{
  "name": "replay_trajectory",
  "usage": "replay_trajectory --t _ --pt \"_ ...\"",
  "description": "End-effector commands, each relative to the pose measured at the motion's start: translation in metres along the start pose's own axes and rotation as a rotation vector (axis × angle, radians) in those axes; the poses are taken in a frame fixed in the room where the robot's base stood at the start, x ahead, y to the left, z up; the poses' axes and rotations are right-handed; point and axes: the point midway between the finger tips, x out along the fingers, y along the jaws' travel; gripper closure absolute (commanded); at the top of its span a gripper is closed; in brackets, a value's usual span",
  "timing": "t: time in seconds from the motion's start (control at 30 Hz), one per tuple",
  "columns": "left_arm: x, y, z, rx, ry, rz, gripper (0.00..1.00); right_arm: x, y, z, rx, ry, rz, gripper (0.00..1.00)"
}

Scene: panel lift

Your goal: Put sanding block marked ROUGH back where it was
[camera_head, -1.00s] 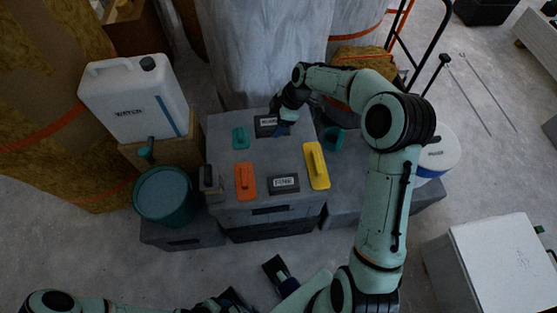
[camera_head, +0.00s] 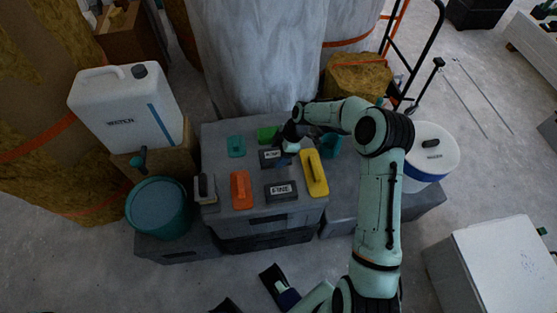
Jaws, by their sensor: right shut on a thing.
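A dark sanding block (camera_head: 269,161) with a small pale label is in my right gripper (camera_head: 283,151), over the grey box's top. Its label is too small to read surely, and I cannot tell whether it touches the top. A bright green patch (camera_head: 267,133) lies bare just behind it. A second dark block (camera_head: 281,191), with a label that seems to read FINE, lies nearer the front edge. My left gripper (camera_head: 248,287) is low at the bottom edge, empty, its dark fingers spread and partly cut off.
The grey box (camera_head: 222,221) also bears a teal float (camera_head: 236,146), an orange float (camera_head: 241,190), a yellow float (camera_head: 314,173) and a grey-black tool (camera_head: 206,190). A teal bucket (camera_head: 158,207) and water canister (camera_head: 125,110) stand left. A white bucket (camera_head: 431,157) stands right.

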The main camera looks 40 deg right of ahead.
Motion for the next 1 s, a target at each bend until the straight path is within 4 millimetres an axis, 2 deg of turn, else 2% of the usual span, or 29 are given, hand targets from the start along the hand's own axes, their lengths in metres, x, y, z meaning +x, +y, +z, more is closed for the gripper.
replay_trajectory --t 0.3,0.53,0.57,0.6,0.63,1.0 --pt "0.004 -0.001 -0.003 0.001 0.007 0.002 0.47 0.037 -0.001 0.015 0.002 0.001 -0.002 0.63" --pt "0.004 0.0 -0.003 0.001 0.008 0.002 0.47 0.04 0.0 0.017 0.0 0.0 0.0 0.63" --pt "0.004 0.0 -0.003 0.001 0.008 0.002 0.47 0.04 0.0 0.017 0.001 0.0 0.0 0.25" --pt "0.004 -0.001 -0.003 0.001 0.008 0.002 0.47 0.04 0.0 0.017 0.001 0.0 -0.001 0.12" --pt "0.004 -0.001 -0.003 0.001 0.008 0.002 0.47 0.04 0.0 0.017 0.001 0.0 -0.001 0.06" --pt "0.003 0.0 -0.002 0.001 0.007 0.001 0.47 0.034 0.0 0.016 0.001 0.0 0.0 0.06"
